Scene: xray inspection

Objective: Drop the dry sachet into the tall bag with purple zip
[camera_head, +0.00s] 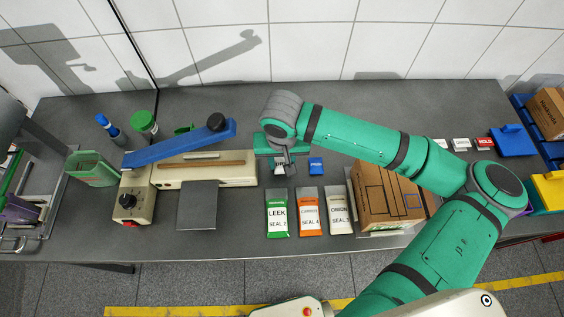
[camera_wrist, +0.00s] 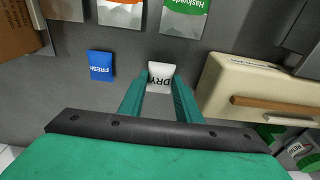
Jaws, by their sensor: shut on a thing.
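The dry sachet (camera_wrist: 160,73) is small and white with "DRY" printed on it. In the wrist view it sits between the fingertips of my gripper (camera_wrist: 161,86), which is shut on it. In the head view my gripper (camera_head: 287,166) is low over the table's middle, behind the row of bags, and partly hides the sachet (camera_head: 279,162). Three labelled bags lie in front: a green leek bag (camera_head: 277,215), an orange carrot bag (camera_head: 310,212) and a pale onion bag (camera_head: 340,212). I cannot make out a purple zip on any of them.
A blue FRESH sachet (camera_head: 316,164) lies just right of my gripper. A cream sealing machine with a raised blue arm (camera_head: 180,145) stands to the left. A cardboard box (camera_head: 385,200) stands right of the bags, under my arm. A green container (camera_head: 92,170) stands far left.

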